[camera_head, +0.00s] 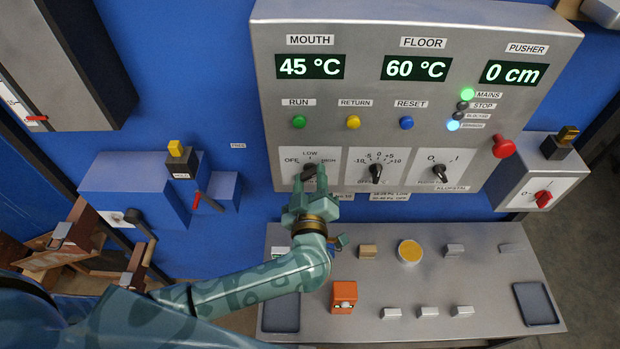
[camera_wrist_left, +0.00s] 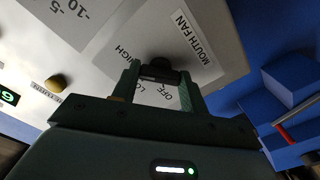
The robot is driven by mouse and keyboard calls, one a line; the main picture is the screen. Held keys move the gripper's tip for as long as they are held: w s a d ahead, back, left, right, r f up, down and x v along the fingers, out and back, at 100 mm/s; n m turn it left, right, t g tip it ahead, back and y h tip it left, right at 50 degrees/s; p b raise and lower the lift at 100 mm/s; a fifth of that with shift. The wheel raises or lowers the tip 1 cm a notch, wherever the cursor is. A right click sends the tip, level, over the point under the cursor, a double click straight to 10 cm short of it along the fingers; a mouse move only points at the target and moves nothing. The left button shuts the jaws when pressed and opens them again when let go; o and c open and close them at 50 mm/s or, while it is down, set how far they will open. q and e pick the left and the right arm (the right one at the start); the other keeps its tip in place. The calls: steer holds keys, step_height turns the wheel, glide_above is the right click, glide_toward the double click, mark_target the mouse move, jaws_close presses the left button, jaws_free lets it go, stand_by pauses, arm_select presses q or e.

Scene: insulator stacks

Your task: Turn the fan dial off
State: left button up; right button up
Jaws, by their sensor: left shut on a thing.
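The fan dial (camera_head: 309,171) is a black knob on a white plate marked OFF, LOW and HIGH, at the lower left of the grey control panel (camera_head: 230,8). My left gripper (camera_head: 309,187) reaches up to it from below and is shut on it. In the left wrist view the black fan dial (camera_wrist_left: 160,72) sits between the two green fingers of the left gripper (camera_wrist_left: 160,84), beside a MOUTH FAN label (camera_wrist_left: 194,47). The fingers hide part of the plate, and I cannot tell exactly which mark the dial points to. My right gripper is not in view.
Two more black dials (camera_head: 376,172) (camera_head: 440,173) sit to the right on the panel. Run, return and reset buttons are above. A red mushroom button (camera_head: 503,146) juts out at right. Below, a grey desk (camera_head: 480,275) carries small blocks and an orange block (camera_head: 343,297).

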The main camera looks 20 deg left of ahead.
arm_select(q)
steer(key=n, duration=0.2)
steer(key=shift+f+n, duration=0.1)
steer(key=shift+n, duration=0.2)
steer(key=n, duration=0.3)
steer(key=shift+n, duration=0.3)
steer(key=n+b, duration=0.1)
steer(key=n, duration=0.2)
steer(key=shift+n, duration=0.3)
steer(key=n+b, duration=0.1)
steer(key=n, duration=0.1)
steer(key=shift+n, duration=0.3)
steer(key=n+b, duration=0.4)
steer(key=n, duration=0.5)
steer(key=shift+n, duration=0.3)
steer(key=shift+n+b, duration=0.3)
steer(key=shift+b, duration=0.05)
steer(key=o, duration=1)
